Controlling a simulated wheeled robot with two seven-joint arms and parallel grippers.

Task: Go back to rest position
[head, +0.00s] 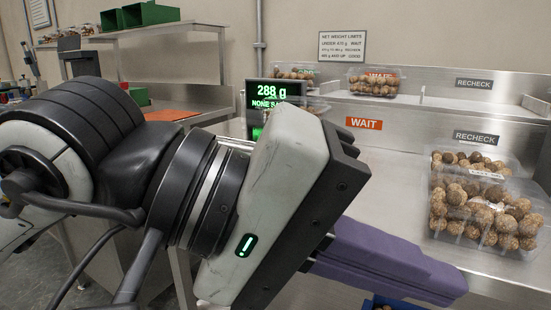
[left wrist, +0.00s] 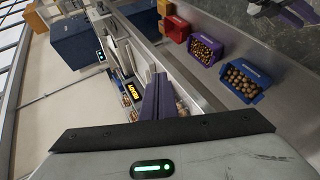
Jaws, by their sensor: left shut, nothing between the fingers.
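My left gripper (head: 455,288) crosses the middle of the head view, its arm coming in from the left. Its purple fingers are together and empty, pointing to the lower right, in front of the steel counter. The fingers also show in the left wrist view (left wrist: 160,95), closed side by side. In the left wrist view a grey and purple shape at the top right edge looks like my right gripper (left wrist: 291,17). It is cut off and small, so its opening is unclear. The right gripper does not show in the head view.
Clear trays of round brown items (head: 487,228) stand on the counter at right, below RECHECK labels. Another tray (head: 375,82) is on the back shelf. A scale display (head: 274,91) reads 288 g. Purple (left wrist: 207,50) and blue (left wrist: 241,80) bins hold round items.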

